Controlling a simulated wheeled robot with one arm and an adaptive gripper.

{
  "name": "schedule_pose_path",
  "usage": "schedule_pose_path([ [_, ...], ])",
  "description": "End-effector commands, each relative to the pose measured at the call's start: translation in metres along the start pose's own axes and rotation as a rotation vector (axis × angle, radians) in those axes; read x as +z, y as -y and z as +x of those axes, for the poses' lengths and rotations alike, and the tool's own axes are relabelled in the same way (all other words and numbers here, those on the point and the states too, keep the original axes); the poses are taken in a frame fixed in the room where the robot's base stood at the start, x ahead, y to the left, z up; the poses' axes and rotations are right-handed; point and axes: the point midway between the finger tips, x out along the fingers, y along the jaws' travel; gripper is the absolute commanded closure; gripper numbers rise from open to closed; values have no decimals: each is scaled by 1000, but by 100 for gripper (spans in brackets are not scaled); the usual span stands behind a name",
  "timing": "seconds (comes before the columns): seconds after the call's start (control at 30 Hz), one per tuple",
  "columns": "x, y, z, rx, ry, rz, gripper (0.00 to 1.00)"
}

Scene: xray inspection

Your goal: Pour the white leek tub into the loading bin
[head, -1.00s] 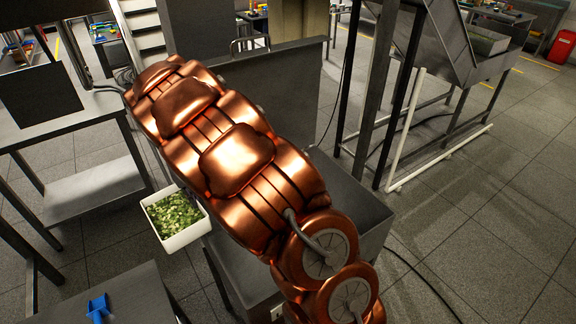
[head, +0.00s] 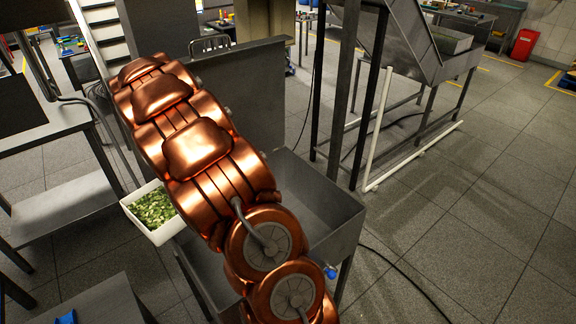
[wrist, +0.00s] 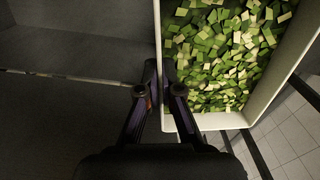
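The white leek tub (head: 167,233) is full of chopped green leek pieces. It is upright at the left side of the grey metal loading bin (head: 335,212), partly hidden by my copper-coloured arm. The tub's rim (wrist: 268,108) and leeks fill the right of the wrist view. My gripper (wrist: 160,72) has one finger on each side of the tub's left wall and appears shut on it. In the head view the gripper is hidden behind the arm. The dark surface left of the fingers in the wrist view seems to be the bin's inside.
A tall grey panel (head: 245,105) rises behind the bin. A steel table (head: 60,205) stands at the left, and another table (head: 95,303) at the lower left. A conveyor frame with a white rail (head: 415,157) stands to the right. The right floor is open.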

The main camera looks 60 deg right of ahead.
Motion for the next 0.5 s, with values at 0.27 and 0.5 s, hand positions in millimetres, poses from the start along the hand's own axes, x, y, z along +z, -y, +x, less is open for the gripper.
schedule_pose_path([
  [0.27,25,-103,4,-5,-4,64,100],
  [0.5,60,-184,3,0,-12,118,100],
])
